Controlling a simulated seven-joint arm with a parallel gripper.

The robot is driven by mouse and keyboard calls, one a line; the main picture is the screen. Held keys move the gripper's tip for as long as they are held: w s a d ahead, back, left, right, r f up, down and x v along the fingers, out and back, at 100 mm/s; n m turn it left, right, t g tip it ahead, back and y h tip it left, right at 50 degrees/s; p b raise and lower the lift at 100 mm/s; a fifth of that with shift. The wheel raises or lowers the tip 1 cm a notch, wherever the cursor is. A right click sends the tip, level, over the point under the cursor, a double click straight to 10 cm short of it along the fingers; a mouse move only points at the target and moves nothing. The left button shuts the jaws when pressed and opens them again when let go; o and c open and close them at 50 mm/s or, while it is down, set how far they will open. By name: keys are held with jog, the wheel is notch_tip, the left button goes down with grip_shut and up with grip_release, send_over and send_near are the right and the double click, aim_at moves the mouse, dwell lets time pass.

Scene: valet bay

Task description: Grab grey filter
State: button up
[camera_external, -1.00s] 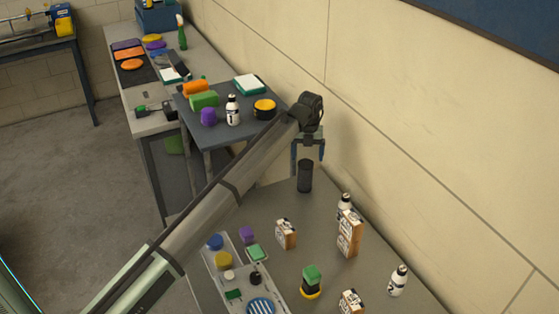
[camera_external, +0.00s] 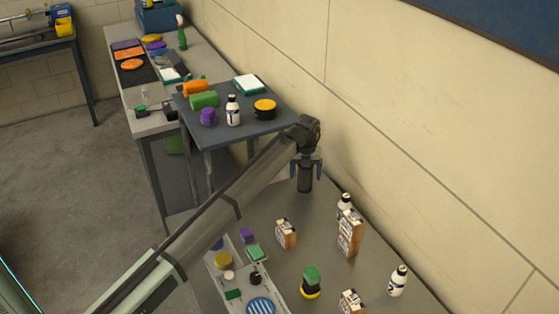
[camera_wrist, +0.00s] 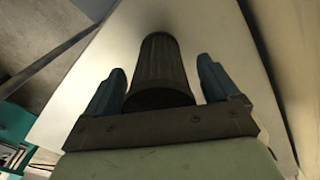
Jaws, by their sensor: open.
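The grey filter (camera_external: 305,178) is a dark, ribbed cylinder standing upright on the grey table near the wall. In the wrist view the filter (camera_wrist: 159,68) lies between the two blue fingers, with a visible gap on each side. My gripper (camera_external: 306,172) points down over it, with its fingers on either side of the filter's upper part. The gripper (camera_wrist: 160,90) is open and does not appear to touch the filter. Part of the filter's top is hidden by the gripper in the external view.
Bottles (camera_external: 397,281) and boxes (camera_external: 349,233) stand to the right and nearer on the same table. A grey tray (camera_external: 281,293) with small coloured items and a green-topped jar (camera_external: 312,282) are nearer. A raised dark table (camera_external: 262,128) stands behind my arm. The wall is close on the right.

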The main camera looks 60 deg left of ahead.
jog(key=shift+c, duration=0.3)
jog(key=c, duration=1.1)
jog(key=shift+r, duration=0.1)
jog(key=shift+c, duration=0.2)
